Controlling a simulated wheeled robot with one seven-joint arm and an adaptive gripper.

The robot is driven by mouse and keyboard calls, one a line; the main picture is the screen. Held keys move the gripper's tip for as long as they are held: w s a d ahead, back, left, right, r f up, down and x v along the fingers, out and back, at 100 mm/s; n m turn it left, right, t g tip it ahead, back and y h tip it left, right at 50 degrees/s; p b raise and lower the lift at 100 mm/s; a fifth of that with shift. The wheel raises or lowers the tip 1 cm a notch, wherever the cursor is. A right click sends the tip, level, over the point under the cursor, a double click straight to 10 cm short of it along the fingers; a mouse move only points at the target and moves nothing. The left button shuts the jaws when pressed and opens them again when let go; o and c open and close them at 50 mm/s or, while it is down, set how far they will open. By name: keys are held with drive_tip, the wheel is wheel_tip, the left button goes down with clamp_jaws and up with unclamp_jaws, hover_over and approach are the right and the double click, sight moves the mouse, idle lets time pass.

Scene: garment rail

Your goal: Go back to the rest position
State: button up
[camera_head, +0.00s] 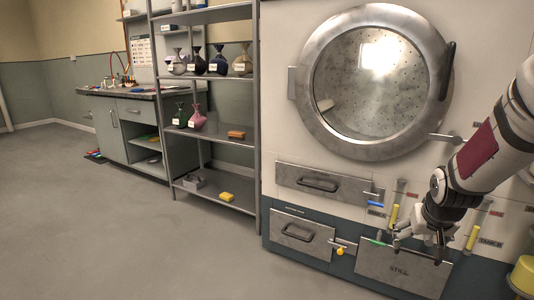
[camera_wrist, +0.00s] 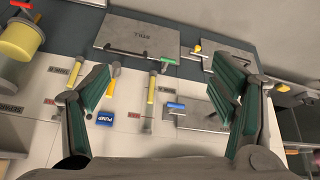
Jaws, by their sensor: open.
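My gripper (camera_head: 422,240) is at the lower right in the head view, in front of the big white machine (camera_head: 278,120). In the wrist view my gripper (camera_wrist: 165,100) shows its two green-padded fingers spread wide apart, with nothing between them touching the pads. A green handle (camera_head: 377,241) sits at the top of the STILL panel. My arm comes in from the right edge.
The machine has a round glass door (camera_head: 375,80) and two drawers (camera_head: 318,184) on its left. A metal shelf rack (camera_head: 220,140) with flasks stands left of it. A yellow container (camera_head: 523,275) is at the lower right corner.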

drive_tip(key=s+a+r+g, duration=0.1)
drive_tip(key=s+a+r, duration=0.5)
drive_tip(key=s+a, duration=0.25)
drive_tip(key=s+a+r+n+g+y, duration=0.1)
drive_tip(key=s+a, duration=0.3)
drive_tip(key=s, duration=0.6)
drive_tip(key=s+a+r+n+g+y, duration=0.1)
drive_tip(key=s+a+r+g, duration=0.15)
drive_tip(key=s, duration=0.65)
drive_tip(key=s+a+r+n+g, duration=0.1)
drive_tip(key=s+a, duration=0.4)
drive_tip(key=s, duration=0.5)
wheel_tip(320, 180, up, 36)
drive_tip(key=t+p, duration=0.4)
drive_tip(key=p, duration=3)
drive_tip(key=shift+w+d, duration=0.25)
drive_tip(key=shift+d, duration=0.2)
drive_tip(key=shift+t, duration=0.25)
